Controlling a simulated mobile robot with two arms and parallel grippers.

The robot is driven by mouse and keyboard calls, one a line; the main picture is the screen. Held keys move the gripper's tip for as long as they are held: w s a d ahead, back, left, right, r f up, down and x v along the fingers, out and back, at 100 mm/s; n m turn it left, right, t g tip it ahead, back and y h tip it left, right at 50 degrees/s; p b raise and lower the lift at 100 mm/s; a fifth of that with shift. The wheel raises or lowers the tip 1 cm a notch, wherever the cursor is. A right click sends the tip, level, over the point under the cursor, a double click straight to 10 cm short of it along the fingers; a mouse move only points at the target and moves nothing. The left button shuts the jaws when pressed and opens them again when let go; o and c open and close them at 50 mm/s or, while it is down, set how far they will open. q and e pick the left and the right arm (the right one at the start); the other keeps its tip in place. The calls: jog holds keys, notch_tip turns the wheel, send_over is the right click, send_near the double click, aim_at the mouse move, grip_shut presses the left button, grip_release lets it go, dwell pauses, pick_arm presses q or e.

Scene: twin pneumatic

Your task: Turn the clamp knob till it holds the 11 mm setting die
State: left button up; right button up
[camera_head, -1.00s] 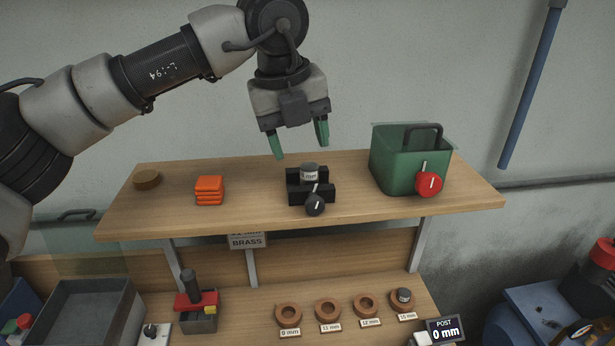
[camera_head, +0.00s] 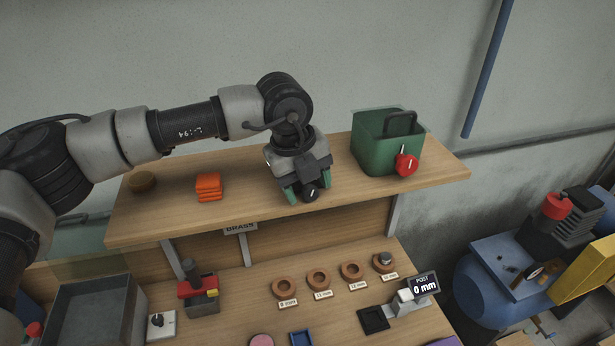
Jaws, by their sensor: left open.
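The clamp on the wooden shelf is mostly hidden behind my left gripper. Its round black knob (camera_head: 311,193) with a white pointer line shows at the front. My left gripper (camera_head: 309,198) is open, pointing down, with one green finger on each side of the knob. I cannot tell whether the fingers touch it. The setting die in the clamp is hidden by the gripper. My right gripper is not in view.

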pick_arm(q)
jog(key=shift+w+d+f, duration=0.1)
jog(key=shift+d+f, duration=0.1)
jog(key=shift+f, duration=0.35)
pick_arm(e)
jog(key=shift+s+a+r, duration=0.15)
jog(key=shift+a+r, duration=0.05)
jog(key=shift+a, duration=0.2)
pick_arm(q)
jog(key=c, duration=0.9)
jog(key=shift+d+f+g+y+b, duration=0.15)
jog(key=shift+f+g+y+b, duration=0.15)
jog(key=shift+y+b, duration=0.55)
jog(key=shift+d+r+y+b, duration=0.1)
jog(key=shift+y+b, duration=0.6)
jog(key=shift+y, duration=0.05)
jog(key=shift+r+g+y, duration=0.15)
jog(key=shift+g+y, duration=0.25)
jog(key=shift+y, duration=0.1)
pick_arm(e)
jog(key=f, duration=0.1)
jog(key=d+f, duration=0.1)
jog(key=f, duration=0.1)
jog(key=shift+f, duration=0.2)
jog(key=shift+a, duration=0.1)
